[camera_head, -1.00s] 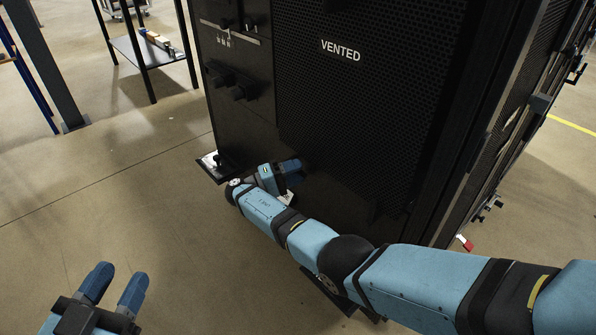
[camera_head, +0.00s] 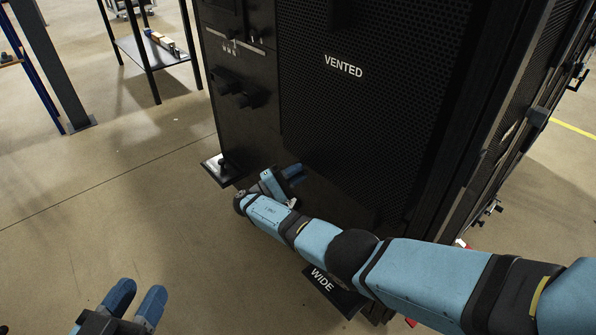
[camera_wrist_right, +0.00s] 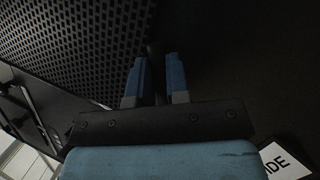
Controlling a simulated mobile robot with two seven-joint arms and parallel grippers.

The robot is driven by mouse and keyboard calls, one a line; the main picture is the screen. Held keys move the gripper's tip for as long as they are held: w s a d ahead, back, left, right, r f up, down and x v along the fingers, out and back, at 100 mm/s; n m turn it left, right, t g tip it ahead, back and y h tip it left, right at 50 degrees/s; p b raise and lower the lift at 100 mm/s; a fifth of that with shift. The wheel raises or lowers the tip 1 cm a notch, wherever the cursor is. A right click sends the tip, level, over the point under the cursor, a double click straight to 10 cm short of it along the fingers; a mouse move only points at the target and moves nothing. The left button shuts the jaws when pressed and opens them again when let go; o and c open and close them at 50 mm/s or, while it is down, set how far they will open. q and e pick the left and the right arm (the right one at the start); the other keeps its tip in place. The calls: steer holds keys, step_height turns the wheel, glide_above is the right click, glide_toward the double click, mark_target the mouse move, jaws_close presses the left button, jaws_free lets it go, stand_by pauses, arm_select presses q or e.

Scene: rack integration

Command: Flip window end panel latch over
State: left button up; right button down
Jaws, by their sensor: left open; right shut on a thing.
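A tall black rack panel (camera_head: 345,110) with a perforated face marked VENTED stands in front of me. My right gripper (camera_head: 289,173) is low at the panel's face, and its arm crosses from the right. In the right wrist view the gripper's two blue fingers (camera_wrist_right: 156,65) are close together around a narrow dark part (camera_wrist_right: 157,82), which looks like the latch. Its shape is hard to tell against the black panel. My left gripper (camera_head: 137,300) is open and empty over the floor at the lower left, away from the rack.
A black foot plate (camera_head: 215,174) sticks out at the rack's lower left corner. A plate marked WIDE (camera_head: 322,281) lies low in front, partly behind my right arm. A shelf table (camera_head: 165,55) stands at the back left. The floor on the left is clear.

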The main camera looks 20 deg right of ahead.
steer(key=shift+r, duration=0.1)
steer(key=c, duration=1.1)
jaws_free()
arm_select(q)
steer(key=shift+f, duration=0.15)
arm_select(e)
steer(key=shift+w, duration=0.1)
